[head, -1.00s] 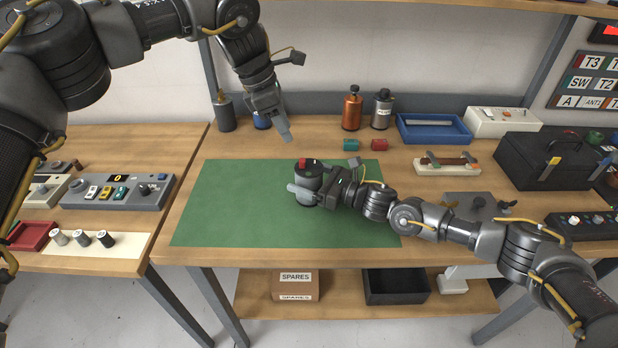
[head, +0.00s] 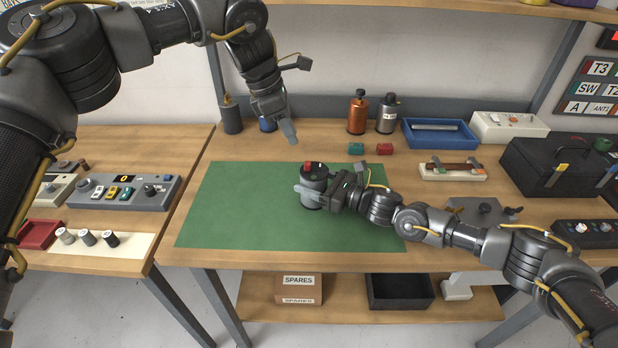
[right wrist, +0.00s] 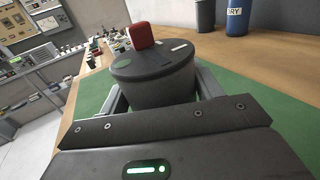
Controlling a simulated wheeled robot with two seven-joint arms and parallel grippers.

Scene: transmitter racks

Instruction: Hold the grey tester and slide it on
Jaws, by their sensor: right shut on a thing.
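The grey tester (head: 313,198) is a dark grey upright cylinder on the green mat (head: 240,205), with a red slider (head: 309,166) on its top. In the right wrist view the tester (right wrist: 160,88) fills the space between my fingers, and its red slider (right wrist: 140,35) stands up at the far part of the lid. My right gripper (head: 316,189) is shut around the tester's sides. My left gripper (head: 289,132) is empty above the table behind the mat, up and left of the tester, pointing down. Its finger gap does not show.
Green (head: 356,148) and red (head: 385,148) small parts lie behind the mat. An orange bottle (head: 357,115), a silver bottle (head: 387,118) and a blue tray (head: 440,143) stand at the back. A black toolbox (head: 555,165) is at the right. The mat's left half is clear.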

